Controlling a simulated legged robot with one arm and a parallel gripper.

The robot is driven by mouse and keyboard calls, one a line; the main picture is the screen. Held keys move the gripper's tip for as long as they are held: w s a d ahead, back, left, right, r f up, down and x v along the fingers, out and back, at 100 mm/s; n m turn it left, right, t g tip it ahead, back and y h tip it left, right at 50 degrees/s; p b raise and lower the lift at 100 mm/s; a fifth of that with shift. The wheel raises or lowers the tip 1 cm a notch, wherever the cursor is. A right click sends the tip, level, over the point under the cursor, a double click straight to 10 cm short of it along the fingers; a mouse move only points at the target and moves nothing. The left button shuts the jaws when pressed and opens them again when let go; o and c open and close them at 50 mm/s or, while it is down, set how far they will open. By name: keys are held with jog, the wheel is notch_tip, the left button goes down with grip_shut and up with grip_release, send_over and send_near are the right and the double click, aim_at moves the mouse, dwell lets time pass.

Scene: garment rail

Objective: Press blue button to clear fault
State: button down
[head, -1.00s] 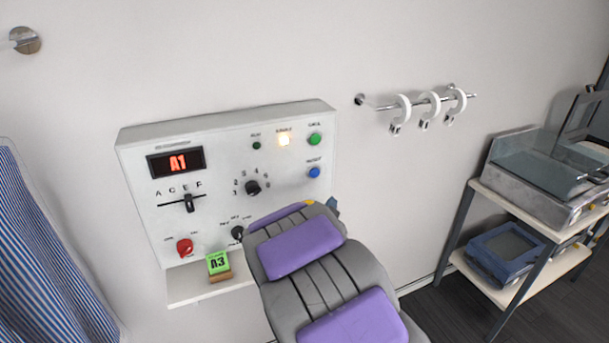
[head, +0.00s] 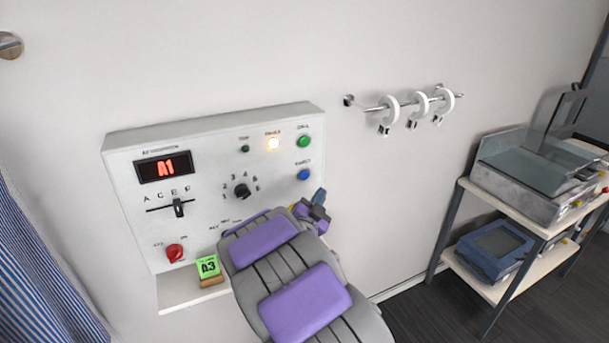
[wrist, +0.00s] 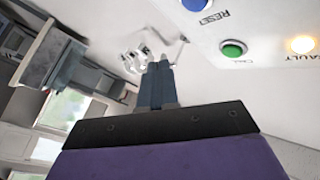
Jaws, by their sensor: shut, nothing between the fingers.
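The blue button (head: 304,174) is on the right side of the white control panel (head: 130,220), under the green button (head: 304,141). In the wrist view the blue button (wrist: 195,4) is at the top edge, partly cut off, beside the word RESET. My gripper (head: 318,202) is below and slightly right of the blue button in the head view, apart from it. In the wrist view my gripper's fingers (wrist: 158,72) are together and empty, pointing past the panel's side. The fault lamp (head: 273,143) glows, and the display (head: 164,167) reads A1 in red.
The panel also has a slider (head: 179,208), a black dial (head: 242,191) and a red knob (head: 174,253). A green A3 card (head: 208,266) stands on the ledge below. A rail with white rings (head: 420,104) and a shelf cart (head: 455,186) are to the right.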

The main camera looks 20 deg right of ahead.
aim_at(306, 182)
jog(key=w+p, duration=0.3)
jog(key=w, duration=0.4)
jog(key=shift+a, duration=0.1)
dwell(2.0)
jog(key=shift+w, duration=0.35)
jog(key=shift+w, duration=0.4)
dwell(0.9)
jog(key=shift+s, duration=0.85)
jog(key=shift+s+b, duration=0.1)
jog(key=shift+b, duration=0.3)
